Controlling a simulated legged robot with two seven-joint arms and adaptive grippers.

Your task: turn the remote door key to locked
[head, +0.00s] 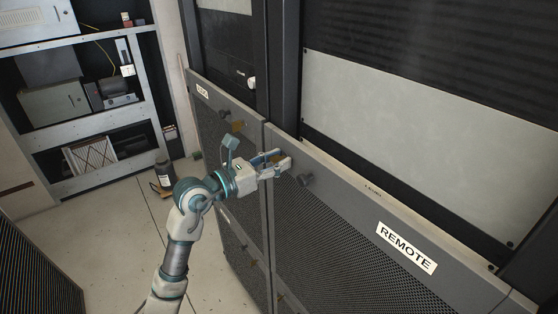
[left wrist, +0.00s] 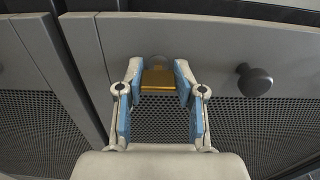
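The remote door (head: 345,230) is a grey mesh-fronted rack door with a white REMOTE label (head: 406,247). My left gripper (head: 280,163) reaches the door there. In the left wrist view its blue-padded fingers (left wrist: 158,72) stand apart, one on each side of the key and very close to its edges. I cannot tell whether they press on it. In the head view the gripper mostly hides the key. My right gripper is not in view.
A dark round knob (head: 305,180) sticks out of the door just right of the gripper, and shows in the left wrist view (left wrist: 254,80). The neighbouring door has its own knob (head: 224,113) and brass key (head: 238,127). Shelving (head: 95,115) stands at the left, with open floor before it.

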